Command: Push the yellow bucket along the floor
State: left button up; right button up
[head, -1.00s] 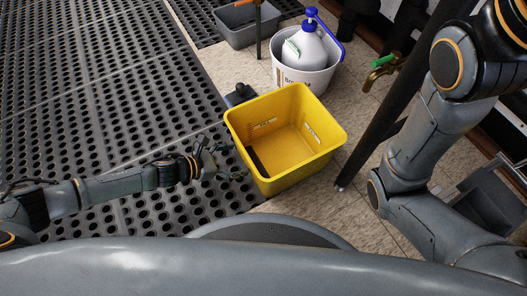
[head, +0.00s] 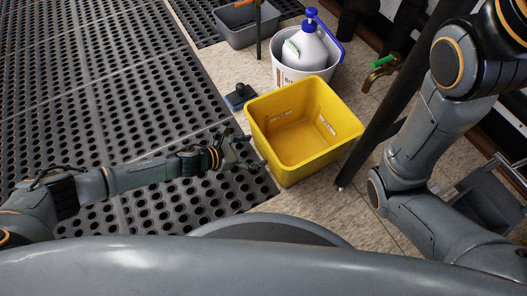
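The yellow bucket (head: 307,148) is a square, open-topped tub standing upright on the tan tiled floor, right of the black mat. It looks empty inside. My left gripper (head: 250,152) is at its left side, low, with the fingers spread; the fingertips are at or very near the bucket's left wall, and I cannot tell whether they touch. Nothing is between the fingers. My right arm comes down on the right, and its gripper is out of the picture.
A black perforated mat (head: 90,90) covers the left floor. A white bucket (head: 289,75) with a white jug (head: 307,45) stands just behind the yellow one. A dark pole (head: 376,135) stands close to its right. A small blue-black object (head: 239,96) and a grey bin (head: 240,36) lie behind.

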dwell(0.5)
pick_arm(q)
jog(key=shift+s+a+r, duration=0.1)
jog(key=shift+s+a, duration=0.65)
jog(key=shift+a, duration=0.3)
jog(key=shift+s+a+r+p, duration=0.1)
jog(key=shift+s+a+p, duration=0.1)
jog(key=shift+s+a, duration=0.4)
jog(key=shift+s+a+p, duration=0.2)
jog(key=shift+s+a, duration=0.1)
jog(key=shift+a, duration=0.45)
jog(key=shift+s+a+r, duration=0.1)
jog(key=shift+s+a, duration=0.6)
jog(key=shift+a, duration=0.35)
jog(key=shift+s+a+r, duration=0.15)
jog(key=shift+s+a, duration=0.55)
jog(key=shift+a, duration=0.3)
jog(key=shift+s+a+r, duration=0.1)
jog(key=shift+s+a, duration=0.6)
jog(key=shift+a, duration=0.35)
jog(key=shift+a, duration=0.1)
jog(key=shift+p+v, duration=0.6)
jog(key=shift+v, duration=2.4)
jog(key=shift+s, duration=0.1)
